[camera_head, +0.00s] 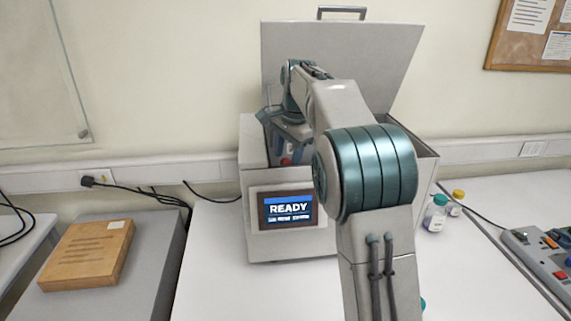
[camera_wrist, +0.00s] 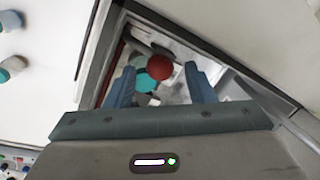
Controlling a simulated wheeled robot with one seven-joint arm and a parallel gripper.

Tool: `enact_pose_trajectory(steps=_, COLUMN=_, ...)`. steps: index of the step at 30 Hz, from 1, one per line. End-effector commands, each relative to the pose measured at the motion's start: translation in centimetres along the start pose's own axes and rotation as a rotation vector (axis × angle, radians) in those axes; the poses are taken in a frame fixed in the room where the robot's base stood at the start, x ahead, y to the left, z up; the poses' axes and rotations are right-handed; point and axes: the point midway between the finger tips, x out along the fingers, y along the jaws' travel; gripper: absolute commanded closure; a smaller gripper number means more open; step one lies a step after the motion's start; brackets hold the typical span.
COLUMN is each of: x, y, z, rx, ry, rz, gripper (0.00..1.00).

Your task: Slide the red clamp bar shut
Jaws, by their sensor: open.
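The oil tester (camera_head: 255,180) stands on the table with its lid (camera_head: 375,55) raised and its screen (camera_head: 288,211) reading READY. My gripper (camera_wrist: 160,85) is open and reaches down into the tester's open chamber. In the wrist view a round red knob (camera_wrist: 160,67) shows between the two blue fingers, seemingly beyond their tips; I cannot tell whether they touch it. A little red also shows below my gripper in the head view (camera_head: 286,161). The clamp bar itself is not clearly visible; my arm and gripper hide much of the chamber.
The chamber walls (camera_wrist: 103,55) surround my gripper closely. A control box (camera_head: 545,250) is at far right, and a brown package (camera_head: 88,253) at left.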

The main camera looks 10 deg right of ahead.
Motion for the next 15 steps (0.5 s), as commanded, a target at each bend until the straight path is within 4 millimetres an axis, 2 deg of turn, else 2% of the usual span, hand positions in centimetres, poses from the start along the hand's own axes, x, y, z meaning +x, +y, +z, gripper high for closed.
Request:
enact_pose_trajectory(steps=6, x=2.6, y=0.0, z=0.0, rx=-0.001, ry=-0.001, rz=0.001, gripper=0.51)
enact_pose_trajectory(steps=15, x=3.2, y=0.0, z=0.0, rx=-0.001, ry=0.000, rz=0.000, gripper=0.51)
